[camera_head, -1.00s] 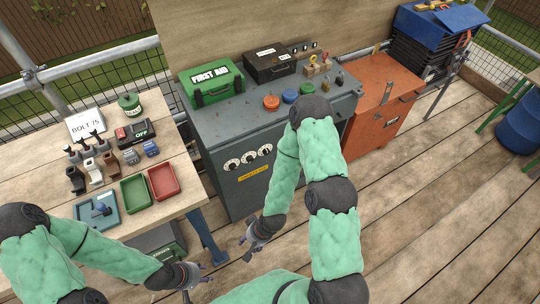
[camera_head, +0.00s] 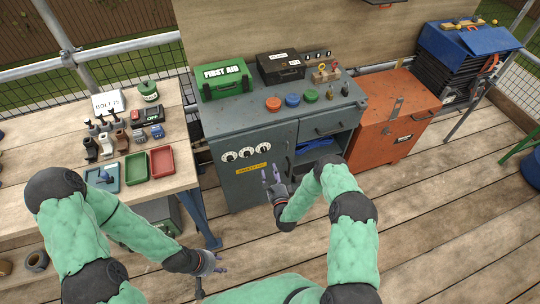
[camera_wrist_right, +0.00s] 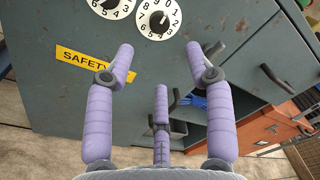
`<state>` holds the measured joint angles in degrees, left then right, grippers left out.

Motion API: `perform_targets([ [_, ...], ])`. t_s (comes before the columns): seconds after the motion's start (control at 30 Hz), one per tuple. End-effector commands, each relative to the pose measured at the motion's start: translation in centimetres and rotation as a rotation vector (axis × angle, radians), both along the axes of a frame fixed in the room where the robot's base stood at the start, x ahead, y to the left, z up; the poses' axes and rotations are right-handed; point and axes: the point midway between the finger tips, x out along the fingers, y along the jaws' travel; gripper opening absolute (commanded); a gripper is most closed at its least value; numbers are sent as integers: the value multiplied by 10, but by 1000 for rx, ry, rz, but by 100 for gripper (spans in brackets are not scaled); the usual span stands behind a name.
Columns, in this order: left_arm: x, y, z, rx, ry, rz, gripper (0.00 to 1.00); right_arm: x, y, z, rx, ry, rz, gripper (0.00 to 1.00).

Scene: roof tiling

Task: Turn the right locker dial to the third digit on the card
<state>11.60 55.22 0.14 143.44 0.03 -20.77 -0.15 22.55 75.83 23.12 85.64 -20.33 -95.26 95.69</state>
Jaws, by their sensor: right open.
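The grey locker cabinet (camera_head: 225,180) has three white dials in a row. The right dial (camera_head: 264,149) sits furthest right, and in the right wrist view its numbered face (camera_wrist_right: 159,18) is at the top, with a black knob in the middle. My right gripper (camera_head: 270,177) is open and empty, in front of the locker, lower than the dials and apart from them. Its spread purple fingers (camera_wrist_right: 164,75) show in the wrist view. My left gripper (camera_head: 218,268) is low beside the bench; its finger gap is unclear. A white card lettered "BOLT" (camera_head: 107,102) lies on the bench; its digits are hard to read.
A yellow label (camera_head: 252,168) is under the dials. An open shelf with a blue item (camera_head: 315,144) is right of the locker door. An orange cabinet (camera_head: 390,125) stands further right. The wooden bench (camera_head: 165,185) with trays is at left. The deck in front is clear.

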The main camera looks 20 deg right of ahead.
Motion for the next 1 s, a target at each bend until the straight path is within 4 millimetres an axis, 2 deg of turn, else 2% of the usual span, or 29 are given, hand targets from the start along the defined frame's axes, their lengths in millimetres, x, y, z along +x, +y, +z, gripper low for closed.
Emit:
perform_targets([
  [0.6, 0, 0, -19, 0, 0, 0, 40, 92, -4, -1, -3, 0, 0, 54],
  [0.73, 0, 0, -21, 0, 0, 0, 40, 101, -4, 0, -3, 1, 0, 54],
  [1.0, 0, 0, -21, 0, 0, 0, 40, 105, -4, 0, -3, 2, 0, 54],
])
